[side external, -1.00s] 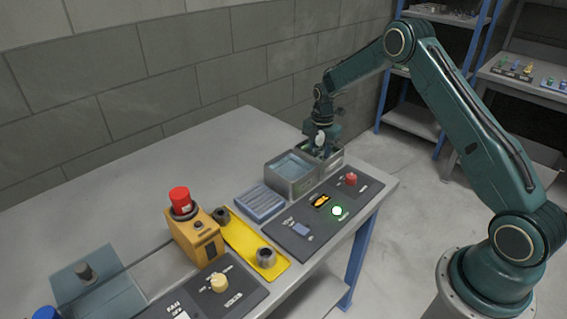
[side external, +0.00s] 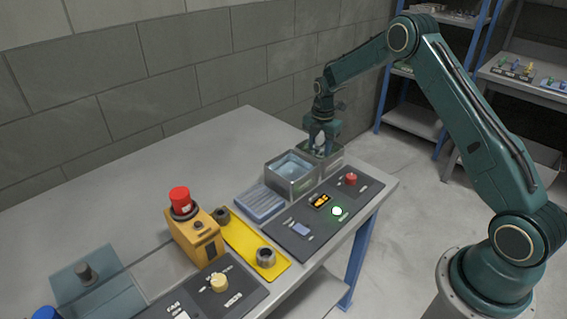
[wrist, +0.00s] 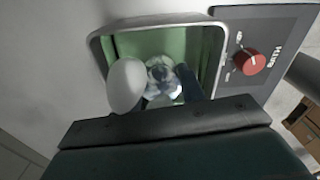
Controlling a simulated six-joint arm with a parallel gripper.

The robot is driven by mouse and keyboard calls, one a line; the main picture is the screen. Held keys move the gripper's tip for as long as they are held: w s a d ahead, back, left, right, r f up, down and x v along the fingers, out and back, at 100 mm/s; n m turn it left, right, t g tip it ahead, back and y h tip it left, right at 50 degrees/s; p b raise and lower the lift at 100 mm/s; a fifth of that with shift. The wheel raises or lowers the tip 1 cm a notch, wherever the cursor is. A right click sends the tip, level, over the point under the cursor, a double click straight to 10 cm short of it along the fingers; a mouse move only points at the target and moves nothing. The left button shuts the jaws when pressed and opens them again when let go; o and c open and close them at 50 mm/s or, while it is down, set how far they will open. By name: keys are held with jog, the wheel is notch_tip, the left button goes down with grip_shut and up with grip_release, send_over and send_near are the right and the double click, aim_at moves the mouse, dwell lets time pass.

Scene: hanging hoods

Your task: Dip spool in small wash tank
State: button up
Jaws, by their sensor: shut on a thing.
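My gripper (wrist: 158,88) is shut on a small metallic spool (wrist: 163,76), which shows between the fingers in the wrist view. A pale oval part at the left finger hides some of it. The spool is over the small wash tank (wrist: 216,62), a metal-rimmed box with a green inside. I cannot tell whether the spool touches liquid. In the side external view my gripper (side external: 321,146) points down over this tank (side external: 336,158), which hides the spool. A larger tank (side external: 285,190) with pale blue liquid stands directly left of it.
A dark panel with a red knob (side external: 351,179) and a lit green button (side external: 337,211) lies in front of the tanks. A blue ribbed rack (side external: 260,203) and a yellow tray (side external: 240,236) with grey spools lie left. The bench behind is clear.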

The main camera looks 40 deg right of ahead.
jog(key=shift+r, duration=3.4)
